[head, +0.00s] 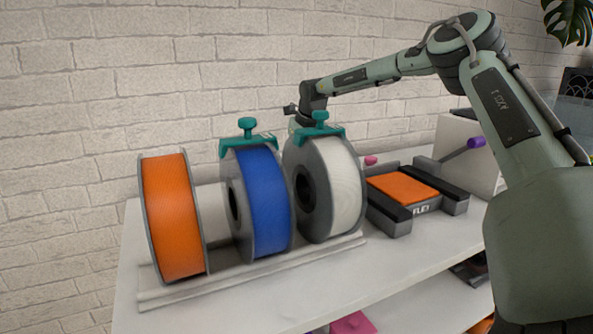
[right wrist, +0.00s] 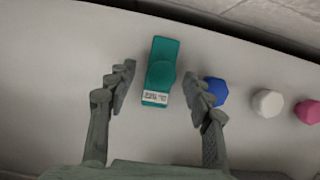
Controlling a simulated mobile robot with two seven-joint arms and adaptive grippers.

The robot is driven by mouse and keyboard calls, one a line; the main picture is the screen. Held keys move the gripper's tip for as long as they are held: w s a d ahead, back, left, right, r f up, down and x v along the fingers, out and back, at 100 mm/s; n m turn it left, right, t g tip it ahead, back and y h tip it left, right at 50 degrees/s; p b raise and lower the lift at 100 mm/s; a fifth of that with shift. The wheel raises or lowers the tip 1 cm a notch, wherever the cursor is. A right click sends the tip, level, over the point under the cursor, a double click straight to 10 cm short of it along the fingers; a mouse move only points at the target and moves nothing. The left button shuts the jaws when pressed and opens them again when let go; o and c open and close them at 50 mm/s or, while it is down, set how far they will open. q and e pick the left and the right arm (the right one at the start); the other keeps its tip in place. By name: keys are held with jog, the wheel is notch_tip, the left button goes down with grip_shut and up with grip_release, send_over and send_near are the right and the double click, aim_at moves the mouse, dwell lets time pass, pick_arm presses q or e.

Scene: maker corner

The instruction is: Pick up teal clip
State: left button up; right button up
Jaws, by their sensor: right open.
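My right gripper (right wrist: 159,77) is open, with one finger on each side of the clip and gaps between. In the head view two teal clips sit on spools, one on the blue spool (head: 247,140) and one on the white spool (head: 319,131). My right arm reaches in behind the spools there; its fingers are hidden. The clip on the surface is not visible there. My left gripper is out of view.
An orange spool (head: 174,215), a blue spool (head: 262,200) and a white spool (head: 335,185) stand in a rack on the white table (head: 400,256). A device with an orange plate (head: 403,188) is right of them. Blue (right wrist: 216,92), white (right wrist: 268,103) and pink (right wrist: 308,111) knobs lie right of the clip.

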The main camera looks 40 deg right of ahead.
jog(key=shift+w+f, duration=0.1)
jog(key=shift+f, duration=0.1)
jog(key=c, duration=0.9)
jog(key=shift+r, duration=0.1)
